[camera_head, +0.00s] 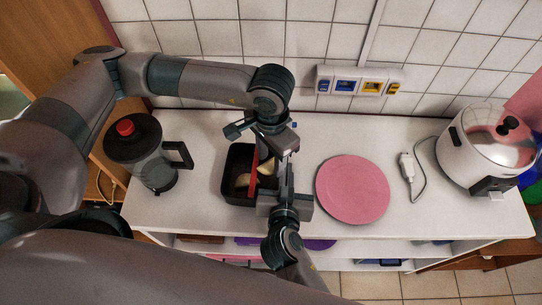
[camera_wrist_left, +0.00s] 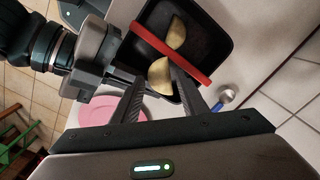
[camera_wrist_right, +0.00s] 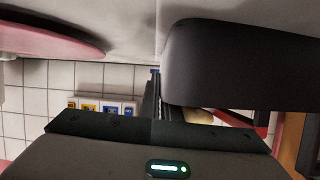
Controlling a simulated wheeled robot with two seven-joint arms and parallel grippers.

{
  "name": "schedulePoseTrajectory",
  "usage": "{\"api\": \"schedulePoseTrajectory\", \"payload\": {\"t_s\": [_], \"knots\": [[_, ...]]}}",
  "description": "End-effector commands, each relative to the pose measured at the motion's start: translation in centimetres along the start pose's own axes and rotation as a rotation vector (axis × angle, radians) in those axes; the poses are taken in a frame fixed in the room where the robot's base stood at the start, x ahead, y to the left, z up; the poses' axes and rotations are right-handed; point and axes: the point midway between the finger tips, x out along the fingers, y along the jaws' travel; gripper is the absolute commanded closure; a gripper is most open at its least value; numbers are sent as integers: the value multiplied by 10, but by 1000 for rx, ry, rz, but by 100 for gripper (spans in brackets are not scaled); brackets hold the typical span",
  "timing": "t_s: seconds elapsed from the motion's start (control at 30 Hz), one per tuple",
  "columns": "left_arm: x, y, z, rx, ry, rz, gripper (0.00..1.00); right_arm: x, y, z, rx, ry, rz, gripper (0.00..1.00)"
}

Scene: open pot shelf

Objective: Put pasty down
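A black tray (camera_head: 232,194) stands on the white counter with a red divider (camera_head: 255,163) across it. One pasty (camera_head: 242,180), pale and half-moon shaped, lies inside. It also shows in the left wrist view (camera_wrist_left: 176,32). My left gripper (camera_head: 272,160) points down over the tray's right part. Its fingers (camera_wrist_left: 158,78) close around a second pasty (camera_wrist_left: 160,74). My right gripper (camera_head: 284,190) is at the tray's right side. Its fingers (camera_wrist_right: 152,88) are close together against the tray wall (camera_wrist_right: 235,60). The exact contact there is partly hidden.
A round pink board (camera_head: 352,189) lies right of the tray, with nothing on it. A dark jug with a red knob (camera_head: 125,128) stands on the left. A cooker (camera_head: 487,140) and its cable stand on the right. A socket strip (camera_head: 360,80) is on the tiled wall.

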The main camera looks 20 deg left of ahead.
Motion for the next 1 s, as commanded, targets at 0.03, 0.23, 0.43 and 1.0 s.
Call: {"api": "schedulePoseTrajectory", "payload": {"t_s": [0.03, 0.23, 0.43, 1.0], "knots": [[0, 0, 0, 0, 0, 0, 52, 0, 0, 0, 0, 0, 0, 100], [0, 0, 0, 0, 0, 0, 52, 0, 0, 0, 0, 0, 0, 100], [-4, 0, 0, 0, 1, 0, 52, 0, 0, 0, 0, 0, 0, 100], [-86, 0, -1, 1, 5, -1, 52, 0, 0, 0, 0, 0, 0, 100]]}}
